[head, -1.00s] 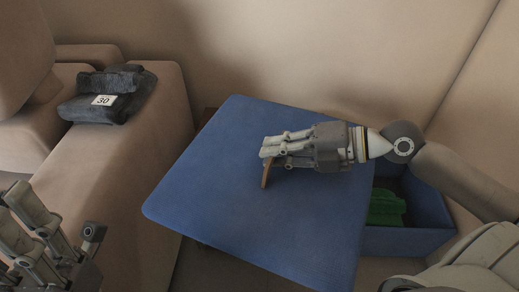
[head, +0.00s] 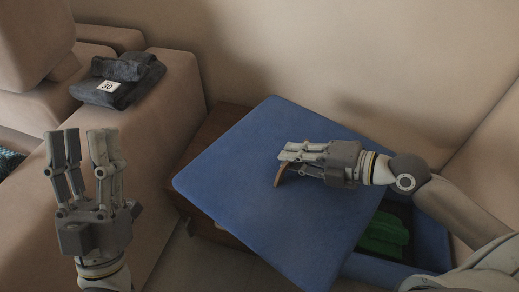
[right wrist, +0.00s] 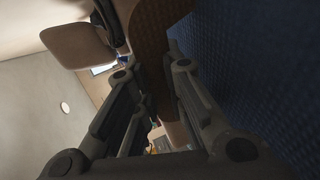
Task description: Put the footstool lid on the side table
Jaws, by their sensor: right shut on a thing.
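My right gripper (head: 288,153) is shut on that handle and holds the lid tilted. In the right wrist view the handle (right wrist: 150,35) runs between the fingers, beside the blue lid (right wrist: 250,70). A brown wooden side table (head: 212,128) shows behind and below the lid; the lid hides most of it, and I cannot tell whether they touch. The blue footstool box (head: 432,235) stands open at the right. My left gripper (head: 84,140) is open and empty, fingers up.
A beige sofa (head: 165,130) stands at the left, with a folded dark garment (head: 128,80) tagged 30 on its arm. Green cloth (head: 383,238) lies in the footstool box. A beige wall (head: 330,50) closes the back. A dark teal textured item (head: 8,162) shows at the far left.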

